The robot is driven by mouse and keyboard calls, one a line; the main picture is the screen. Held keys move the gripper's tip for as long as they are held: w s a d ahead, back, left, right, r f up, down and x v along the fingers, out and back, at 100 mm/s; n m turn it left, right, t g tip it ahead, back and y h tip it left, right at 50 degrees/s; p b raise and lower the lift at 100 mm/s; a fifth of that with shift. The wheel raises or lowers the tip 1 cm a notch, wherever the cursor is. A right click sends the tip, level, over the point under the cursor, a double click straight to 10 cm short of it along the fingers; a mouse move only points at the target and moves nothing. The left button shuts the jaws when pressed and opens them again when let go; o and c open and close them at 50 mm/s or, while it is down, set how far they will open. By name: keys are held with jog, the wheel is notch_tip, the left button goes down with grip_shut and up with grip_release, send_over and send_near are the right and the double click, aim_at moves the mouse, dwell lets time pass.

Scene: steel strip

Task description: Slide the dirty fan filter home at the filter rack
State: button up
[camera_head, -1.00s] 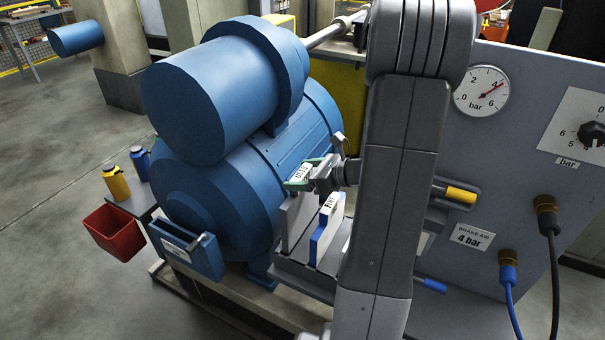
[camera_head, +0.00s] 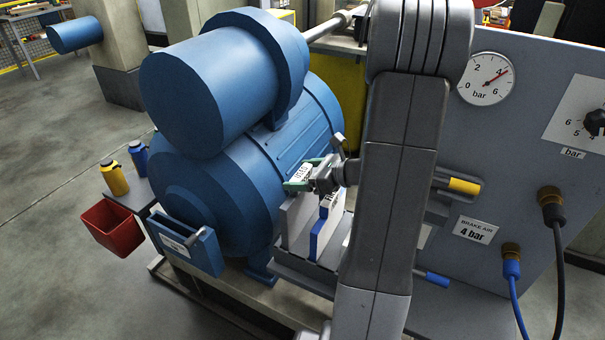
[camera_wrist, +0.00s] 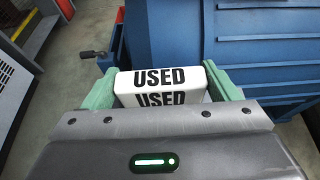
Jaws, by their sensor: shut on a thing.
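My gripper (camera_head: 306,184) has green fingers and is shut on a white block labelled USED (camera_head: 301,174), which I take as the dirty fan filter. In the wrist view the filter (camera_wrist: 163,88) sits between both green fingers, its label facing the camera; its lower part is hidden. In the head view it is held in front of the big blue fan housing, above a grey shelf (camera_head: 290,279). A white and blue upright piece (camera_head: 322,235) stands on the shelf just below my gripper, its label partly covered. I cannot tell surely which part is the filter rack.
A labelled blue box (camera_head: 187,246) with a handle hangs on the machine's front left. A red bin (camera_head: 112,228), a yellow bottle (camera_head: 114,178) and a blue bottle (camera_head: 139,158) are farther left. A grey panel (camera_head: 545,130) with gauge, knobs and hoses stands right.

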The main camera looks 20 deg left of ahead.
jog(key=shift+f+b, duration=0.75)
jog(key=shift+f, duration=0.25)
jog(key=o, duration=1)
jog(key=shift+o, duration=0.2)
jog(key=shift+r, duration=0.15)
notch_tip(320, 180, up, 10)
jog(key=shift+f+p, duration=0.1)
jog(key=shift+p, duration=0.25)
jog(key=shift+f, duration=0.1)
notch_tip(320, 180, down, 10)
jog(key=shift+r+b, duration=0.15)
jog(key=shift+b, duration=0.15)
jog(key=shift+r+p, duration=0.4)
jog(key=shift+r, duration=0.05)
